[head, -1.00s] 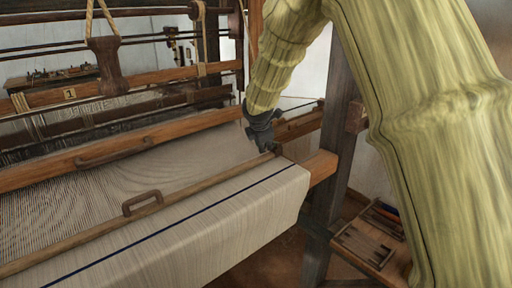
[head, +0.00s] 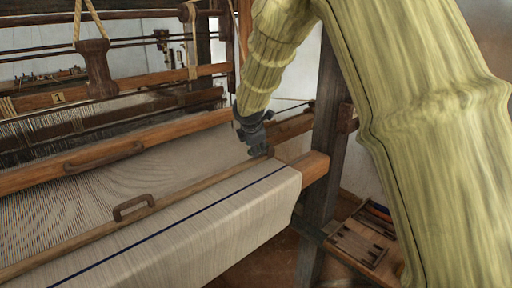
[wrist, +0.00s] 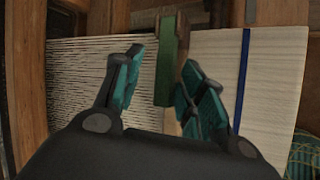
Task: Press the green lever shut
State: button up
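The green lever (wrist: 172,60) shows in the wrist view as an upright green bar over the seam between the open warp threads and the woven cloth. My gripper (wrist: 163,70) is open, with one teal-padded finger on each side of the lever's near end. I cannot tell whether a finger touches it. In the head view my gripper (head: 257,150) points down at the right end of the wooden bar across the cloth. The lever's green face cannot be made out there.
The woven cloth (head: 210,215) with a blue stripe drapes over the loom's front. A wooden bar with a handle (head: 133,207) crosses it. A dark loom post (head: 325,150) stands close to the right of my gripper. A tray of tools (head: 358,243) sits low at the right.

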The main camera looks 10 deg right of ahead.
jog(key=v, duration=1.1)
jog(key=shift+a+r, duration=0.15)
jog(key=shift+r, duration=0.05)
